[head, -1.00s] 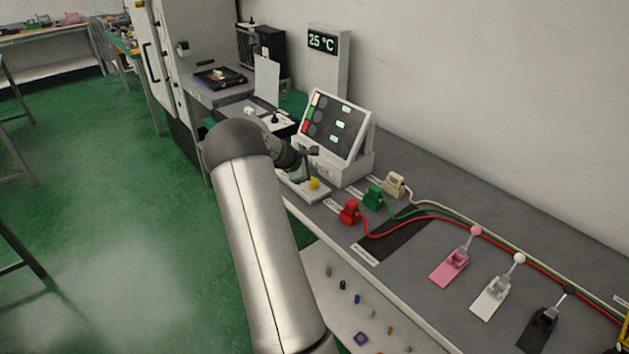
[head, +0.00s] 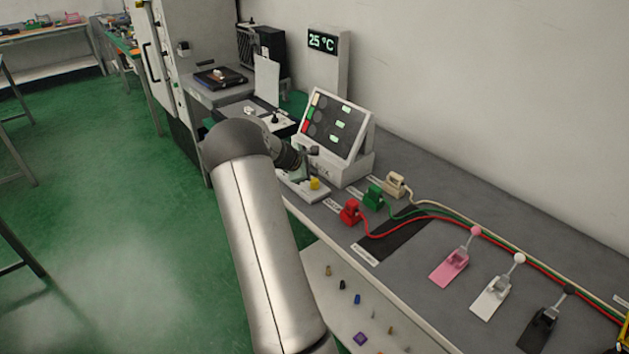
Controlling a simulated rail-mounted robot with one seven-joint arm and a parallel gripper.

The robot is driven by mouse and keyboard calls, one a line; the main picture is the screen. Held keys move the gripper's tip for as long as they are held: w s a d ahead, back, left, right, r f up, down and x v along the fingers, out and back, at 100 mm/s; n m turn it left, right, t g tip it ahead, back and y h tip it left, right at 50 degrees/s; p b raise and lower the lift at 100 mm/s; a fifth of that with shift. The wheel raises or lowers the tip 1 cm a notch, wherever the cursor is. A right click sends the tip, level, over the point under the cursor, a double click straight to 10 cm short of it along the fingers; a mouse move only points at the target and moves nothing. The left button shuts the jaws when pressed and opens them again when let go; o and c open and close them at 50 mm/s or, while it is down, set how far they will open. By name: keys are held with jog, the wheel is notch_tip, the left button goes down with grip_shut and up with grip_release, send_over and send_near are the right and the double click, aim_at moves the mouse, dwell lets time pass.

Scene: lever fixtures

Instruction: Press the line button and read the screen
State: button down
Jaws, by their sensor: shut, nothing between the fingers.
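The readouts are too small to read. My gripper (head: 307,174) is at the end of the arm, shut and empty, close beside and above the yellow button. My wrist partly hides it, and I cannot tell whether it touches the button.
Red (head: 350,212), green (head: 373,198) and cream (head: 395,184) plugs with cables stand to the right. Pink (head: 450,267), white (head: 491,297) and black (head: 539,328) levers stand farther right. A display (head: 322,41) behind reads 25 °C.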

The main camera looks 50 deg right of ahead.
jog(key=shift+f, duration=0.15)
jog(key=shift+f+b, duration=0.3)
jog(key=shift+b, duration=0.05)
jog(key=shift+f+b, duration=0.45)
jog(key=shift+f, duration=0.2)
dwell(0.6)
dwell(0.3)
jog(key=shift+r+p, duration=0.7)
jog(key=shift+r, duration=0.35)
jog(key=shift+r+p, duration=1.7)
jog(key=shift+r, duration=0.85)
